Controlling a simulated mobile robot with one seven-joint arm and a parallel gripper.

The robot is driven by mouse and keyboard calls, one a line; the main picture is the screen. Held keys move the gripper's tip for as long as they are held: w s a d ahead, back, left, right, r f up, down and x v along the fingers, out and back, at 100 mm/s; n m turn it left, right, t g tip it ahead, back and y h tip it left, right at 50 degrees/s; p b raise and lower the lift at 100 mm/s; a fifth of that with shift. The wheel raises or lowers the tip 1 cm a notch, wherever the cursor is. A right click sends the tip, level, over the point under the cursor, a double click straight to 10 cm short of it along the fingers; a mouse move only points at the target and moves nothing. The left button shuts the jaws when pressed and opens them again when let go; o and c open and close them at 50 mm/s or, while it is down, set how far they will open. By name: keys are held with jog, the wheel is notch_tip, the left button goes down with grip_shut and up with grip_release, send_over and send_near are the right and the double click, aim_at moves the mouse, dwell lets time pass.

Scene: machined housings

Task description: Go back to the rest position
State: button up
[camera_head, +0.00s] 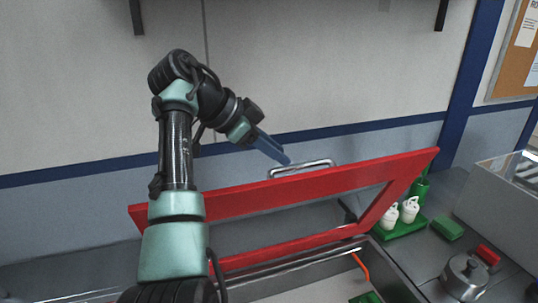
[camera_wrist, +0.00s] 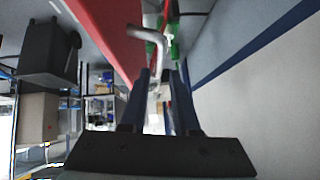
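My gripper (camera_head: 287,161) has blue fingers and reaches down from the upper left to just above the left part of a silver handle (camera_head: 303,166). The handle sits on the upper edge of a red-framed lid (camera_head: 240,201), which stands raised and tilted open over a grey bin (camera_head: 305,292). In the wrist view, the two fingers (camera_wrist: 160,75) are apart with a gap between them. The handle (camera_wrist: 148,34) shows just beyond and partly between the fingertips there. I cannot tell whether a finger touches it. The red lid (camera_wrist: 108,38) lies to the left of the fingers.
White bottles (camera_head: 400,214) stand on a green tray right of the lid. A green block (camera_head: 447,228), a red block (camera_head: 488,254) and a round metal housing (camera_head: 465,276) lie on the grey counter. A wall (camera_head: 320,65) rises close behind my arm.

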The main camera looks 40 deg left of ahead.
jog(key=shift+v, duration=1.1)
jog(key=w+d+r+n+t+y, duration=0.25)
jog(key=d+r+t, duration=0.2)
jog(key=d, duration=0.25)
jog(key=w+d+r+n+t+y, duration=0.2)
jog(key=w+d+r+t+y, duration=0.15)
jog(key=d+r, duration=0.3)
jog(key=s+d+r+n+t+h, duration=0.1)
jog(key=s+d+r+t, duration=0.4)
jog(key=s, duration=0.6)
jog(key=s+d+r+n+t, duration=0.2)
jog(key=s+d+r+t, duration=0.4)
jog(key=s+d+r, duration=0.4)
jog(key=shift+s+d+h, duration=0.4)
jog(key=shift+d, duration=0.75)
